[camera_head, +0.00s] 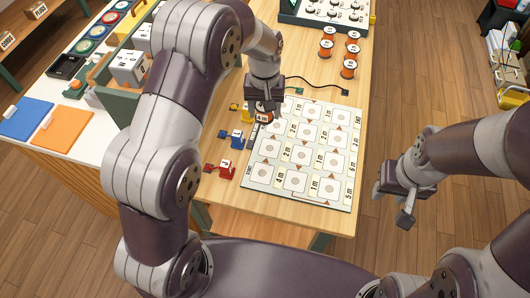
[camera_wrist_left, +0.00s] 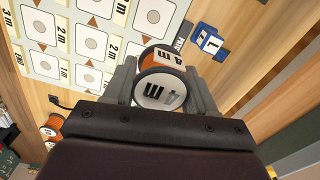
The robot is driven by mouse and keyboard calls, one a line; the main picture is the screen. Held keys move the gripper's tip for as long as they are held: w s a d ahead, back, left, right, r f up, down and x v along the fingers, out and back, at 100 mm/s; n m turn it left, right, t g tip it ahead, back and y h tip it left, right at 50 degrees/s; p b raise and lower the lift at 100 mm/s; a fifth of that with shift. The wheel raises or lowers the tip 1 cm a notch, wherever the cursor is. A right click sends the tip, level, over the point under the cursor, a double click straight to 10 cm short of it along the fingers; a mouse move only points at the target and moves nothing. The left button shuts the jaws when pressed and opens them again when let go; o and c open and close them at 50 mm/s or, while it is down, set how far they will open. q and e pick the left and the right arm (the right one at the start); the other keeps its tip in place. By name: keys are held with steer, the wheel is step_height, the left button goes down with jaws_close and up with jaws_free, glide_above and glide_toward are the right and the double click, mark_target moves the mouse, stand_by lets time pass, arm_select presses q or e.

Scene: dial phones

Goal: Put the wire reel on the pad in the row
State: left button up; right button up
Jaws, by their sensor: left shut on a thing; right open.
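A wire reel (camera_head: 263,115), orange with white labels, is between the fingers of my left gripper (camera_head: 262,106), which is shut on it. It also shows in the left wrist view (camera_wrist_left: 160,92), with a label that appears to read 4 m. The reel is over the upper left edge of the white board (camera_head: 266,186) with its rows of square pads; I cannot tell whether it touches the board. The arm hides part of the board's upper left corner. My right gripper (camera_head: 393,205) is open and empty, to the right of the table, clear of the board.
Several orange reels (camera_head: 349,69) stand at the back right of the table. A black cable (camera_head: 318,82) lies behind the board. Small blue (camera_head: 237,138) and red (camera_head: 225,168) blocks lie left of the board. A green-sided bin (camera_head: 107,105) is further left.

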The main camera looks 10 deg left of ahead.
arm_select(q)
steer(key=p, duration=0.1)
glide_toward(261, 172)
steer(key=shift+w+a+f, duration=0.15)
steer(key=shift+w+f, duration=0.05)
steer(key=shift+w, duration=0.75)
steer(key=shift+s+f, duration=0.75)
steer(key=shift+f, duration=0.2)
steer(key=f, duration=0.3)
steer(key=shift+s+d+f, duration=0.25)
steer(key=shift+s+f, duration=0.05)
steer(key=shift+f, duration=0.05)
steer(key=shift+w+f, duration=0.1)
steer(key=shift+f, duration=0.15)
arm_select(e)
steer(key=shift+s+r, duration=0.55)
steer(key=shift+r, duration=0.3)
arm_select(q)
steer(key=shift+f, duration=0.1)
steer(key=o, duration=1.1)
